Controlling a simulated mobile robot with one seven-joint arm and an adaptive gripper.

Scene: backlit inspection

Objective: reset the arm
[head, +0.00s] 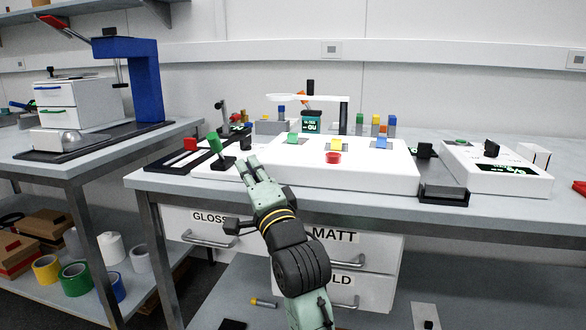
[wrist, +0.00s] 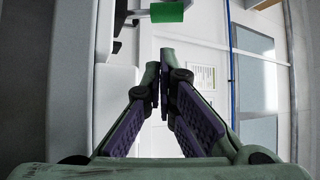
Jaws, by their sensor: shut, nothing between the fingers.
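My arm reaches up from the bottom middle of the head view, over the drawers at the front of the bench. My gripper (head: 250,165) is at the front left edge of the white light panel (head: 380,178), close to a green-topped lever (head: 214,143). In the wrist view my gripper (wrist: 161,70) has its fingertips together with nothing between them. The green lever top also shows at the top of the wrist view (wrist: 168,12), beyond the fingertips. Whether the gripper touches the panel cannot be told.
A white instrument (head: 497,175) stands to the right. A blue press (head: 143,80) stands on the left bench. Drawers (head: 350,250) are below; the air in front is clear.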

